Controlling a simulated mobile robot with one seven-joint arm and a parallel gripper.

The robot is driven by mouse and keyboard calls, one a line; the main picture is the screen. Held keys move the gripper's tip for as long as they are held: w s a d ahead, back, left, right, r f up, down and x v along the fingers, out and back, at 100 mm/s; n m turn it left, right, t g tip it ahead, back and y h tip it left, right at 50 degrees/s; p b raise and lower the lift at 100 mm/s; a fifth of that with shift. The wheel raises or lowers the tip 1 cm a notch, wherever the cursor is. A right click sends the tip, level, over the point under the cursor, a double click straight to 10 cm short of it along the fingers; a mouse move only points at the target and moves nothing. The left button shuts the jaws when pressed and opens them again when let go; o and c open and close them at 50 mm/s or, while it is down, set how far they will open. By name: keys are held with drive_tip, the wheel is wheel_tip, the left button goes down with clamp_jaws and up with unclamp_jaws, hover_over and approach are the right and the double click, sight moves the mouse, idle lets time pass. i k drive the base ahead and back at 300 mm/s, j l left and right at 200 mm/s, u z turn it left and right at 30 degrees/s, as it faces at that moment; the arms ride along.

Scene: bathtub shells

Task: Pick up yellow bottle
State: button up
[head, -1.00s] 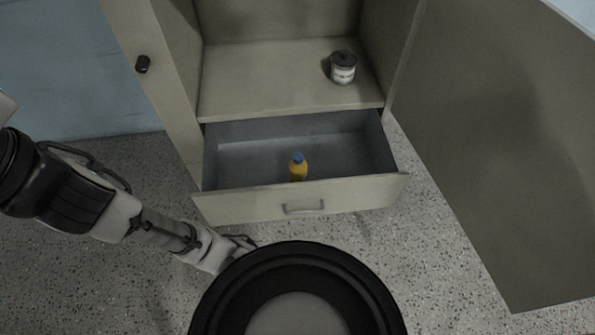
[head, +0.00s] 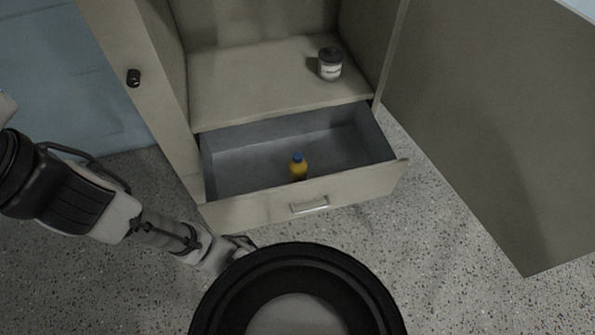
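A yellow bottle (head: 298,169) with a blue cap stands upright inside the open drawer (head: 255,208), near its front panel. The panel hides the bottle's lower part. My arm reaches in from the left side. Its end, with my gripper (head: 240,245), is low in front of the drawer, apart from the bottle. My own round black base partly hides the gripper, and its fingers are too small and covered to read.
A jar (head: 330,64) with a dark lid stands on the cabinet shelf (head: 260,85) above the drawer. A large open door (head: 490,120) takes up the right side. A narrower panel with a black knob (head: 133,78) is at the left. Speckled floor (head: 440,270) is clear at the front right.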

sight(298, 172)
drive_tip(key=l+u, duration=0.35)
drive_tip(key=l, duration=0.35)
drive_tip(key=l+u, duration=0.3)
drive_tip(key=l, duration=0.4)
drive_tip(key=l+u, duration=0.35)
drive_tip(key=l, duration=0.3)
drive_tip(key=i+z, duration=0.5)
drive_tip(key=i+j+z, duration=0.1)
drive_tip(key=i+z, duration=0.2)
drive_tip(key=z, duration=0.15)
